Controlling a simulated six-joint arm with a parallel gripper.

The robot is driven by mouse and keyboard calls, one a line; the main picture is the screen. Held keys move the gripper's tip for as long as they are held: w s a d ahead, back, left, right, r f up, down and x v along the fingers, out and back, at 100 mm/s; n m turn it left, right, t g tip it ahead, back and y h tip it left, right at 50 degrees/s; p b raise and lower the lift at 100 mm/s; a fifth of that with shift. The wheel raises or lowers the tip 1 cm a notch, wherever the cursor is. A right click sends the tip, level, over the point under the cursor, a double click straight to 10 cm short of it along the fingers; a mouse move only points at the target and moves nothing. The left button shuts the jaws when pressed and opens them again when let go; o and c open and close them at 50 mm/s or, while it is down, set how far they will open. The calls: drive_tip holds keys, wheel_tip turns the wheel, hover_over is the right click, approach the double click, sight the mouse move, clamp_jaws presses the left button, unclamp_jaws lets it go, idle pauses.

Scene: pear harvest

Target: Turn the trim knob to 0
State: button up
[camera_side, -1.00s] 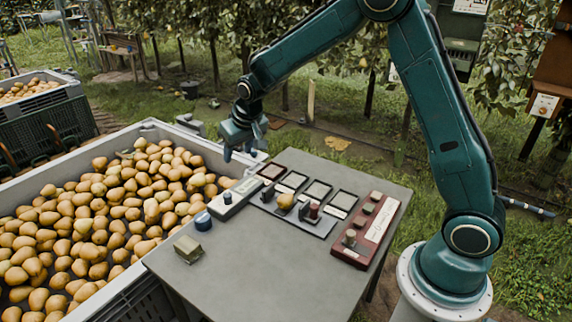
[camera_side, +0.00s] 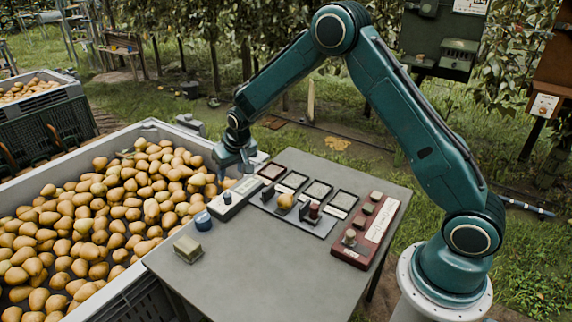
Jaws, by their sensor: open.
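My gripper (camera_side: 235,174) is open and empty, pointing down above the far end of the long pale box (camera_side: 236,197) on the grey table. This box has a dark knob (camera_side: 227,198) on its top. A red panel (camera_side: 366,231) on the right of the table carries a round knob (camera_side: 350,237) and several buttons. The labels are too small to read, so I cannot tell which knob is the trim knob or where its pointer stands. My gripper appears apart from both knobs.
A tray row (camera_side: 318,189) with dark-framed squares holds a pear (camera_side: 286,201) and a dark red piece (camera_side: 314,210). A blue round thing (camera_side: 202,221) and a yellowish block (camera_side: 187,249) stand at the left. A pear bin (camera_side: 150,124) adjoins the table. The table's front (camera_side: 262,270) is clear.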

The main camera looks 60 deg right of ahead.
sight(227, 194)
drive_tip(key=shift+x, duration=5.95)
drive_tip(key=c, duration=1)
